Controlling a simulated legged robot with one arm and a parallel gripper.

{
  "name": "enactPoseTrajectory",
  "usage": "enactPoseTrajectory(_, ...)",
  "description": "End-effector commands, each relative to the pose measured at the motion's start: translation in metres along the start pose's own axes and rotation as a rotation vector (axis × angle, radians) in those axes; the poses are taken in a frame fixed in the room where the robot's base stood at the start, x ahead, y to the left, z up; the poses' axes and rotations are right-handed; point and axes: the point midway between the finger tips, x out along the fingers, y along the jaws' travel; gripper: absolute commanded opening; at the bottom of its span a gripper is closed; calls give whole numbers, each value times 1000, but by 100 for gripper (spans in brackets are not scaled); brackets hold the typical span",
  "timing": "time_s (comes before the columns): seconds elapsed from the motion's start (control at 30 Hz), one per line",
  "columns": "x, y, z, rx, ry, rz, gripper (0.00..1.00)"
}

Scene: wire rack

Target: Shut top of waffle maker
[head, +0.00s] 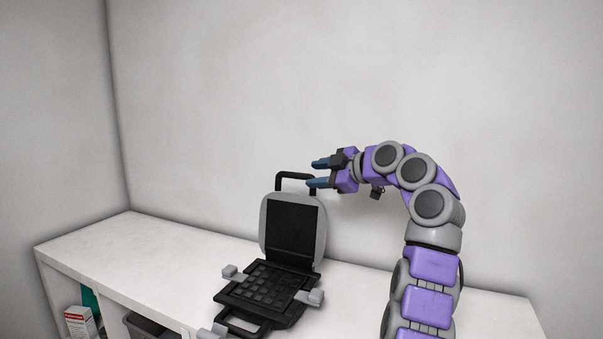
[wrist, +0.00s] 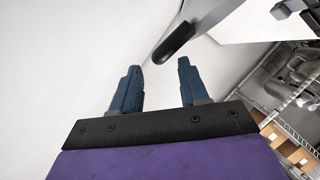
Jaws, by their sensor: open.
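The waffle maker stands open on the white counter in the head view. Its top (head: 292,228) is raised nearly upright, grey outside with a dark inner plate, and a black handle (head: 295,176) at its upper edge. Its gridded base (head: 266,290) lies flat with a black front handle. My gripper (head: 319,173) is open and empty, its blue fingers pointing left beside the raised handle's right end. In the wrist view the open fingers (wrist: 158,82) show with a black bar end (wrist: 174,40), likely the handle, beyond and between them. I cannot tell whether they touch.
The white counter (head: 125,245) is clear left of the waffle maker. A wall (head: 300,90) rises behind. Below the counter, a box (head: 80,322) and a dark bin (head: 150,328) sit in the shelf openings. Shelves with boxes (wrist: 290,150) show in the wrist view.

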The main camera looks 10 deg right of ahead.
Motion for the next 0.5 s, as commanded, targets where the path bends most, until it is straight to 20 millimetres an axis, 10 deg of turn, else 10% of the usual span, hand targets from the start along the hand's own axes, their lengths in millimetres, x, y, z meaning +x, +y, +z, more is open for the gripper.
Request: enactPoseTrajectory(0.5, 59, 1, 0, -1, 0, 4, 44)
